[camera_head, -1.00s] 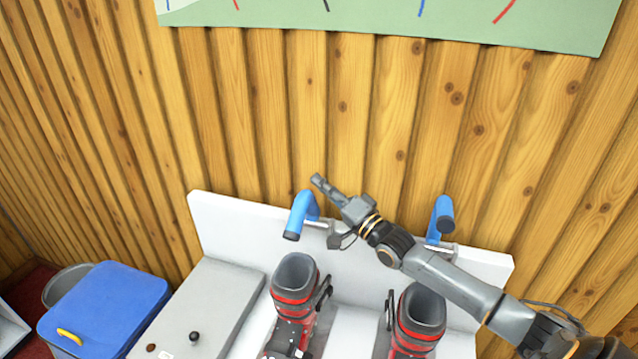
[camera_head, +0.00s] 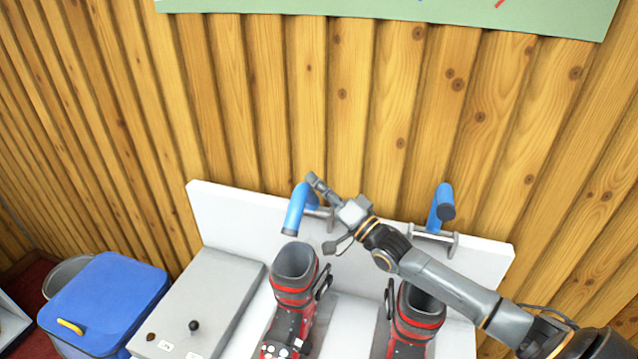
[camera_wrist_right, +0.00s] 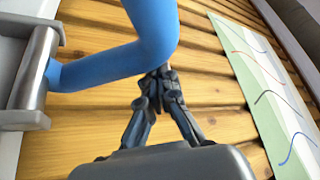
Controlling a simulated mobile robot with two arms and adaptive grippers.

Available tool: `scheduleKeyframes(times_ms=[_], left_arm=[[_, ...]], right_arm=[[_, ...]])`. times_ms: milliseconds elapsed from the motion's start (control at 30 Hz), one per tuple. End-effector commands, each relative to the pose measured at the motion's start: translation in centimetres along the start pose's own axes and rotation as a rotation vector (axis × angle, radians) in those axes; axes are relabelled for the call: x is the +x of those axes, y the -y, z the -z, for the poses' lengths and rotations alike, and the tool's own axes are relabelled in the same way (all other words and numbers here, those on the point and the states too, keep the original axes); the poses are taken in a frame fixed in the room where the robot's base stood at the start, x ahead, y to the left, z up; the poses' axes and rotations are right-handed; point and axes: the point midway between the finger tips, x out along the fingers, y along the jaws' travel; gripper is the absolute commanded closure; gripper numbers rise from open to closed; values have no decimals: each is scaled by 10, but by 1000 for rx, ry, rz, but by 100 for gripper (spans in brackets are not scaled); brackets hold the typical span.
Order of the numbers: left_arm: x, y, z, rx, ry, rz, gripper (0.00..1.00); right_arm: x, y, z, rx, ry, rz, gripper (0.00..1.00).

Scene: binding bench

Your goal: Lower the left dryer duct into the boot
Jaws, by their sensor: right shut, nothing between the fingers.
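The left dryer duct (camera_head: 296,211) is a bent blue tube on a bracket on the white back panel. In the head view its dark open end sits above the left boot (camera_head: 294,275), a dark boot with red bands and an open top. The end appears just short of the boot's rim, outside it. My right gripper (camera_head: 314,179) is shut and empty at the duct's upper bend. In the right wrist view the shut fingertips (camera_wrist_right: 160,76) meet the edge of the blue tube (camera_wrist_right: 140,45); I cannot tell whether they touch it. My left gripper is out of view.
A grey box with a black knob (camera_head: 194,325) and a blue lidded bin (camera_head: 105,300) stand at the left. The wooden wall rises close behind the panel.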

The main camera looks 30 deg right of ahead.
Motion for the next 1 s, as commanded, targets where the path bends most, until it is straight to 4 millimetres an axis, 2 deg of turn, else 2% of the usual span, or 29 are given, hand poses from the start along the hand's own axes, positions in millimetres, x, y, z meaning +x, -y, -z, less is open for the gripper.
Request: scheduleKeyframes(times_ms=[33, 100, 300, 700, 1000], left_arm=[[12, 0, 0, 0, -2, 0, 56], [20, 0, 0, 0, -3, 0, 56], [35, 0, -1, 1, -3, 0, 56], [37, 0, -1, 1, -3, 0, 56], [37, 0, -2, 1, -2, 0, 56]], right_arm=[[-5, -4, -8, -28, 2, 18, 100], [-8, -2, -14, -76, 2, 45, 100], [-17, 5, -29, -213, 3, 125, 100], [-29, 10, -49, -214, 2, 125, 100], [-32, 9, -54, -213, 2, 126, 100]])
